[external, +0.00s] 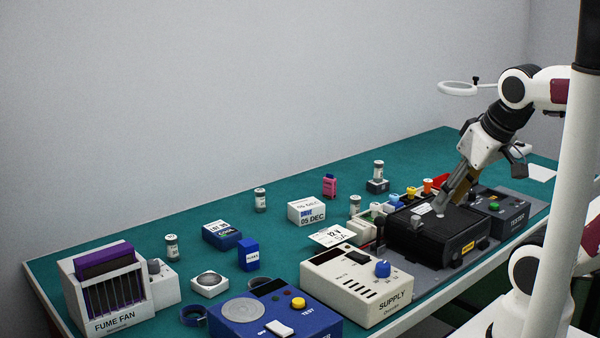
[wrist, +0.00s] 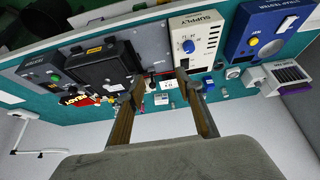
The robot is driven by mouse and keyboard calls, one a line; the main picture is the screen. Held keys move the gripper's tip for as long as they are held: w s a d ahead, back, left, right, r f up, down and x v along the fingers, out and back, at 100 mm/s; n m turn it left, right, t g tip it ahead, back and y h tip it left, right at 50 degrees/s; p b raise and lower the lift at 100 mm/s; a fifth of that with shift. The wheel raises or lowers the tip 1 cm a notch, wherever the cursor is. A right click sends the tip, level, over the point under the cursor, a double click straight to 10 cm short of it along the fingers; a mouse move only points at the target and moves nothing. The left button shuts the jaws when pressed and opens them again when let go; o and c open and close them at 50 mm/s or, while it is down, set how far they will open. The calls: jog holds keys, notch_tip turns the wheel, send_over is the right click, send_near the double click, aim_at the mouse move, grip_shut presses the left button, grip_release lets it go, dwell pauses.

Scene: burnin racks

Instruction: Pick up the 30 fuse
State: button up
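Several small clear cylinders with white labels, which look like fuses, stand on the green bench in the external view: one at the left (external: 172,247), one in the middle (external: 260,200), one near the coloured terminals (external: 355,205), and one on a dark block (external: 378,170). Their print is too small to tell which is the 30 fuse. My gripper (external: 445,206) points down over the black case on the right, apart from these cylinders. In the wrist view its two fingers (wrist: 160,82) are spread with nothing held between them.
The black case (external: 437,235) and a tester (external: 497,212) stand on the right. A cream supply box (external: 357,288), a blue strap tester (external: 265,315) and a fume fan (external: 104,285) line the front. A date block (external: 307,211) and pink item (external: 329,186) stand mid-bench. The back left is clear.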

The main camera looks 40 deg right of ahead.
jog(key=shift+o, duration=0.4)
jog(key=shift+w, duration=0.15)
jog(key=w+a+n+t+y, duration=0.1)
jog(key=w+a, duration=0.3)
jog(key=w, duration=0.6)
jog(key=w+a+t, duration=0.1)
jog(key=w+a, duration=0.2)
jog(key=w, duration=0.6)
jog(key=w+a+n+t+y, duration=0.15)
jog(key=w+a, duration=0.25)
jog(key=w, duration=0.6)
jog(key=n+t+y, duration=0.2)
jog(key=t+y, duration=0.1)
jog(key=t, duration=0.1)
send_near(174, 238)
jog(key=x, duration=0.3)
jog(key=shift+w+a+g+h, duration=0.1)
jog(key=shift+a+g+h, duration=0.05)
jog(key=shift+g+h, duration=0.1)
jog(key=shift+x, duration=1.3)
jog(key=shift+w, duration=0.1)
jog(key=shift+x, duration=2.55)
